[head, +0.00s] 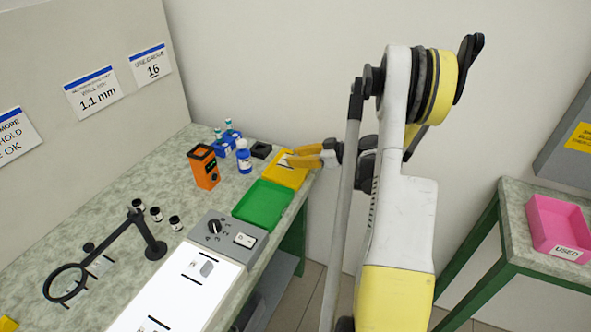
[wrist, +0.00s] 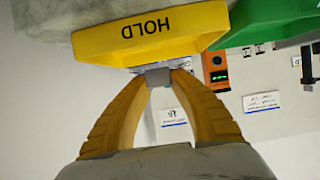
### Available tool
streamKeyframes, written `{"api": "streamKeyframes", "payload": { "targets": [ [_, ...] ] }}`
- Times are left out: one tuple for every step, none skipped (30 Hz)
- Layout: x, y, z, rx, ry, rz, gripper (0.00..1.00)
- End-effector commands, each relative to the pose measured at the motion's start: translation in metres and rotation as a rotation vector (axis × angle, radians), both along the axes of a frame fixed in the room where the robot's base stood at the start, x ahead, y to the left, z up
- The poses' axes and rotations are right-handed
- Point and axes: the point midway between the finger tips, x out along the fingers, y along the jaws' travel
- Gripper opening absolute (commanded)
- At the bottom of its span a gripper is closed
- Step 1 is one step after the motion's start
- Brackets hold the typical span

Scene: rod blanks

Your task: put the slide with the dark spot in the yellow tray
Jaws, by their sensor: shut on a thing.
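My gripper (head: 293,158) is over the yellow tray (head: 288,178) at the far right end of the bench. In the wrist view its orange fingers (wrist: 158,75) are shut on a small grey, glassy slide (wrist: 157,77). The slide is at the edge of the yellow tray (wrist: 150,30), which is marked HOLD. I cannot tell whether the slide touches the tray, and no dark spot can be made out on it. On the lit white panel (head: 168,292) there is a grey patch (head: 207,269) between dark marks.
A green tray (head: 262,205) adjoins the yellow one. An orange device (head: 204,167), a blue bottle (head: 243,156) and a blue rack (head: 228,141) stand behind. A grey control box (head: 228,236) and a magnifier (head: 68,283) are nearer. A pink USED tray (head: 560,226) sits on another table.

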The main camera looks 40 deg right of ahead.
Motion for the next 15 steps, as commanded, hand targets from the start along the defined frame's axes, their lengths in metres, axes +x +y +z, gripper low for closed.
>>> {"api": "streamKeyframes", "payload": {
  "targets": [
    [0.000, 0.000, -0.006, 0.000, 0.000, 0.000, 0.01],
    [0.000, 0.000, -0.011, 0.000, 0.000, 0.000, 0.01],
    [0.000, 0.000, -0.017, 0.000, 0.000, 0.000, 0.01],
    [0.000, -0.001, -0.023, 0.000, 0.000, 0.000, 0.01],
    [0.000, 0.000, -0.028, 0.000, 0.000, 0.000, 0.01],
    [0.000, 0.000, -0.035, 0.000, 0.000, 0.000, 0.01],
    [0.000, 0.000, -0.038, 0.000, 0.000, 0.000, 0.01],
    [0.000, 0.000, -0.040, 0.000, 0.000, 0.000, 0.01],
    [0.000, 0.000, -0.040, 0.000, 0.000, 0.000, 0.01],
    [0.000, 0.000, -0.040, 0.000, 0.000, 0.000, 0.01],
    [0.000, 0.000, -0.039, 0.000, 0.000, 0.000, 0.01],
    [0.000, 0.000, -0.038, 0.000, 0.000, 0.000, 0.01],
    [0.000, 0.000, -0.038, 0.000, 0.000, 0.000, 0.01],
    [0.000, 0.000, -0.038, 0.000, 0.000, 0.000, 0.01],
    [0.000, 0.000, -0.038, 0.000, 0.000, 0.000, 0.01]
  ]
}}
